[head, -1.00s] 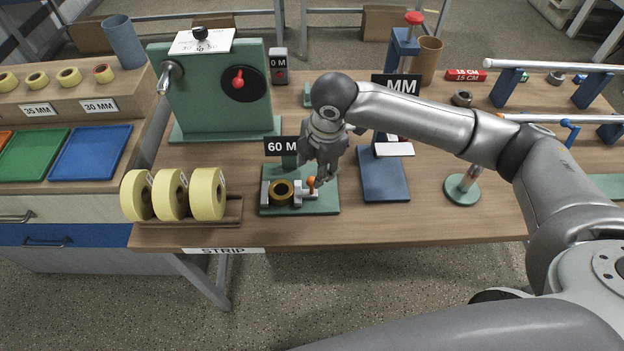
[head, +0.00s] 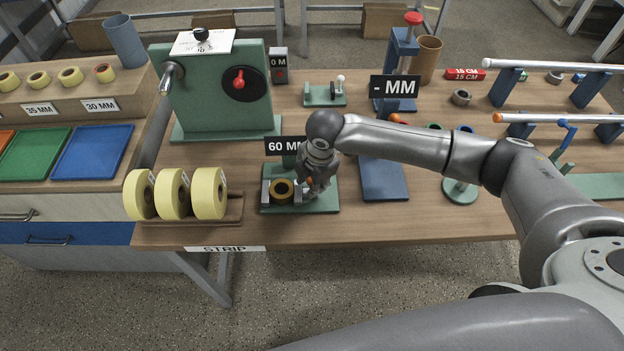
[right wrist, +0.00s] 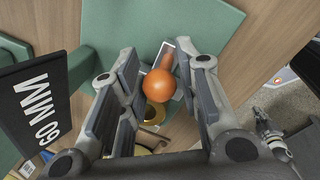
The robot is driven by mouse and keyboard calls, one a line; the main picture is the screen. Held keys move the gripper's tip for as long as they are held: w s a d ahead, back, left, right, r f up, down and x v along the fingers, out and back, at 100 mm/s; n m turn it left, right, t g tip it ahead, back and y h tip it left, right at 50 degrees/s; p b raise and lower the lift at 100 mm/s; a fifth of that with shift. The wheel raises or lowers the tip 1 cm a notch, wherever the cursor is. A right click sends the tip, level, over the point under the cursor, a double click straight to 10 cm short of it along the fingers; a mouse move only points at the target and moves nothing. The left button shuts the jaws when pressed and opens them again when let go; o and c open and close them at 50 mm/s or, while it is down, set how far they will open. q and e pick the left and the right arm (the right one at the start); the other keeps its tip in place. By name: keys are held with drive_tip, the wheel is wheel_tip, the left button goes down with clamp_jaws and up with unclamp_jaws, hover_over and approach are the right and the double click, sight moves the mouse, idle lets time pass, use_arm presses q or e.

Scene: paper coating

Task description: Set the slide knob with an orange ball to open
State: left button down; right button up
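The slide knob is an orange ball (right wrist: 158,86) on a slider of the small green fixture (head: 328,204) with the 60 MM sign (head: 284,146). In the right wrist view the ball lies between the spread fingers of my right gripper (right wrist: 165,76). The fingers look apart from it, with a gap clearest on the left. In the head view my right gripper (head: 312,184) is low over the fixture's right part and hides most of the knob. A brass-coloured ring (head: 282,189) sits left of the slider. My left gripper is not in view.
Several yellow rolls (head: 172,194) stand on a wooden rack left of the fixture. A green machine (head: 215,95) with a red knob stands behind. A blue plate (head: 382,182) lies to the right. The table's front edge is close in front.

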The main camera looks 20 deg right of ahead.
clamp_jaws()
drive_tip(key=d+p, duration=0.1)
drive_tip(key=s+d+p, duration=0.1)
drive_tip(key=d, duration=0.1)
drive_tip(key=shift+d+r, duration=0.1)
drive_tip(key=shift+d, duration=0.2)
drive_tip(key=o, duration=0.5)
unclamp_jaws()
wheel_tip(320, 180, up, 12)
drive_tip(key=s, duration=0.2)
drive_tip(key=shift+d+f, duration=0.2)
drive_tip(key=shift+d, duration=0.1)
